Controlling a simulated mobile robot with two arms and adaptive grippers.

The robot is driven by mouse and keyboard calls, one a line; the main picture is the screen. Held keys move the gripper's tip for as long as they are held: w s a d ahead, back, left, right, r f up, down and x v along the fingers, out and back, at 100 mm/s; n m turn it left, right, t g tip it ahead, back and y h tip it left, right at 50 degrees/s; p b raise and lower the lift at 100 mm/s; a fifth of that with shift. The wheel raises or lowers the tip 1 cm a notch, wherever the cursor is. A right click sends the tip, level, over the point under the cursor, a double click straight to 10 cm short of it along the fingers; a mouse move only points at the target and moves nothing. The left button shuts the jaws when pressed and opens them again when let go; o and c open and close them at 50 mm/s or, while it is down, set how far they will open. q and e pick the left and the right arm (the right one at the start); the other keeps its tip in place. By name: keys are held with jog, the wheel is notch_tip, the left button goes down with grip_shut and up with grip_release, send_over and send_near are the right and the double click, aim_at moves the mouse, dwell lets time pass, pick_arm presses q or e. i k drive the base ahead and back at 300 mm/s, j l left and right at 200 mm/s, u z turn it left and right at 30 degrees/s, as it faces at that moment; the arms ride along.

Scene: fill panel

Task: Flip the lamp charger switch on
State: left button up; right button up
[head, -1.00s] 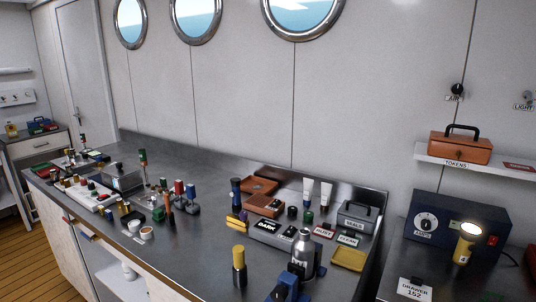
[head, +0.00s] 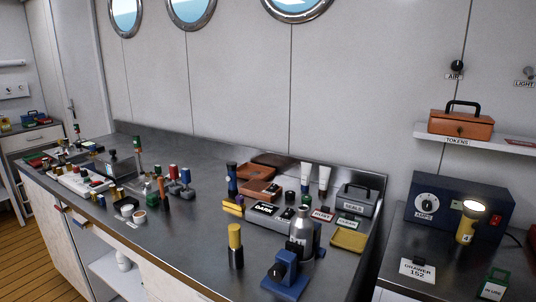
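A dark blue charger box (head: 458,206) stands on the right-hand counter, with a round white dial marked AMPS (head: 425,204) on its left front. A red switch (head: 498,222) sits at the right of its front face; its position is too small to tell. A yellow lamp (head: 466,228) stands upright in front of the box, and its top glows bright. Neither of my grippers is in view.
A long steel counter (head: 190,225) runs along the wall, crowded with small bottles, boxes and tools. A blue stand (head: 286,278) is near its front edge. A label reading DRAWER 152 (head: 417,271) and a green-framed tag (head: 494,286) lie before the charger. An orange tokens box (head: 461,121) sits on a shelf above.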

aim_at(495, 219)
jog(key=z, duration=1.45)
